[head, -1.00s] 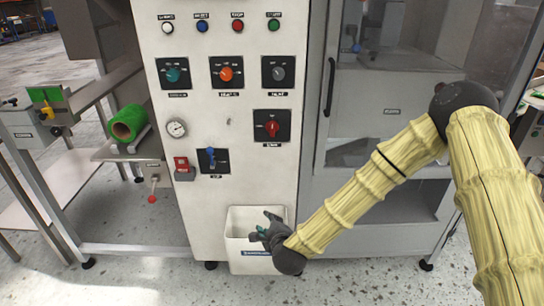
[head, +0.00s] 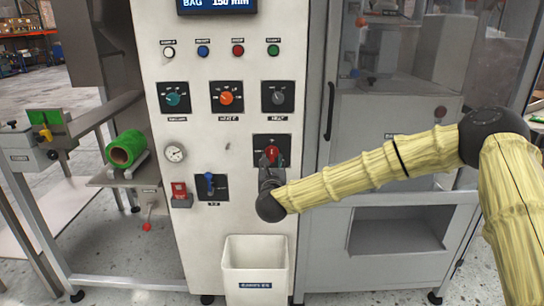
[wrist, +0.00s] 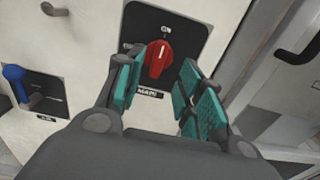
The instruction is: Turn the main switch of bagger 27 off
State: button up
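The main switch is a red rotary knob (wrist: 158,58) on a black plate (wrist: 185,25), with "ON" printed above it and a "MAIN" label below. In the wrist view the knob's white mark points up, slightly right, towards ON. My gripper (wrist: 162,85) is open, its teal-padded fingers to the left and right of the knob, with visible gaps. Whether the fingertips reach the knob's depth is hard to tell. In the head view the red knob (head: 272,154) shows above my gripper (head: 270,173), which partly covers the plate.
Left of the main switch are a blue lever (head: 210,184) and a red switch (head: 180,192). Three rotary knobs, including an orange one (head: 226,98), sit above. A white bin (head: 256,275) is below. A door handle (head: 329,110) stands to the right.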

aim_at(272, 154)
jog(key=shift+w+f+p, duration=0.1)
jog(key=shift+w+p, duration=0.25)
jog(key=shift+w, duration=2.75)
grip_shut()
